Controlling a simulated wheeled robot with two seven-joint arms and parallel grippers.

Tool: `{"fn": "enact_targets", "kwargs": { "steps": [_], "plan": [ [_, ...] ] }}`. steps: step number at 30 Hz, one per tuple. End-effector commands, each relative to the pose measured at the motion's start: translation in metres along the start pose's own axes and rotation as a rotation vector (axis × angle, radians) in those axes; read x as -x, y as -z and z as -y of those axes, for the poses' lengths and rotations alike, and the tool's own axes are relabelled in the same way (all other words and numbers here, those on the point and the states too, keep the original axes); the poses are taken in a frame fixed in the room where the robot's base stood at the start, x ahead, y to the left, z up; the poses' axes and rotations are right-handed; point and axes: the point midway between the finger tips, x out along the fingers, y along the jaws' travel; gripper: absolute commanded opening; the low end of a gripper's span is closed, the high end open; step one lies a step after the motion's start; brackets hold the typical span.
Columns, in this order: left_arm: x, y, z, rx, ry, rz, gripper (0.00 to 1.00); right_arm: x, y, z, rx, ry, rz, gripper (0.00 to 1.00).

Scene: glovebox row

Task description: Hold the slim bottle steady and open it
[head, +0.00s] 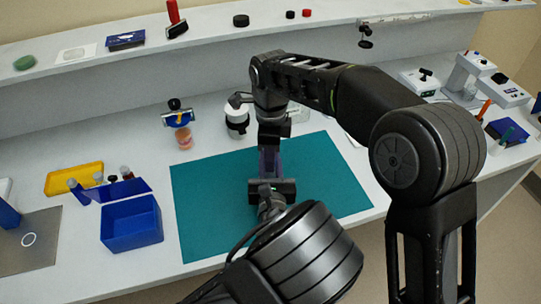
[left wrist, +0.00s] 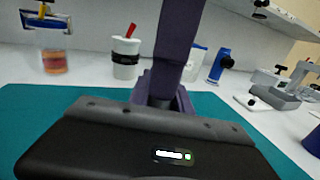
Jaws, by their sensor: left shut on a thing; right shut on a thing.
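My right gripper (head: 269,163) reaches down from above over the teal mat (head: 205,205), its purple fingers upright. My left gripper (head: 272,187) is just below and nearer, coming in from the front. In the left wrist view its dark body fills the bottom, and its purple fingers (left wrist: 162,97) meet under the right gripper's finger (left wrist: 178,45). Both grippers are shut, one above the other. The slim bottle is almost wholly hidden between them; a small dark grey piece (left wrist: 161,102) there may be part of it. Its cap cannot be made out.
A white jar with a dark band (head: 237,120) and a pinkish jar (head: 184,139) stand behind the mat. A blue box (head: 132,222) and a yellow tray (head: 62,182) are at left. Instruments (head: 478,66) stand at right. The mat's left part is clear.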

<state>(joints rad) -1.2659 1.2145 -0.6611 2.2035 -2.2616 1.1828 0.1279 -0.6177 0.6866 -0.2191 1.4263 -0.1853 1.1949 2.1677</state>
Motion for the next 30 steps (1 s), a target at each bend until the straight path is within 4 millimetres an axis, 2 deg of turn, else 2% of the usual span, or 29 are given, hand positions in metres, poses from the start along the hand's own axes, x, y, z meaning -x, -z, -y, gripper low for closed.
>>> {"fn": "enact_targets", "kwargs": {
  "steps": [11, 14, 19, 27, 28, 30],
  "plan": [
    [0.0004, 0.0017, -0.0004, -0.002, 0.000, -0.004, 0.00, 0.0000, 0.0000, 0.0001, 0.002, 0.000, 0.000, 0.00],
    [0.0004, 0.0017, -0.0004, -0.002, 0.000, -0.004, 0.00, 0.0000, 0.0002, 0.0002, 0.062, 0.001, 0.000, 0.00],
    [0.0004, 0.0017, -0.0003, -0.002, 0.000, -0.004, 0.00, 0.0002, 0.0002, 0.0000, 0.270, 0.002, 0.001, 0.00],
    [0.0004, 0.0017, -0.0004, -0.002, 0.000, -0.004, 0.00, 0.0002, 0.0001, 0.0001, 0.295, 0.002, 0.000, 0.00],
    [0.0004, 0.0017, -0.0004, -0.002, 0.000, -0.004, 0.00, 0.0002, 0.0001, 0.0001, 0.295, 0.002, 0.000, 0.28],
    [0.0004, 0.0017, -0.0004, -0.002, 0.000, -0.004, 0.00, 0.0002, 0.0001, 0.0001, 0.294, 0.002, 0.000, 0.34]
  ]
}}
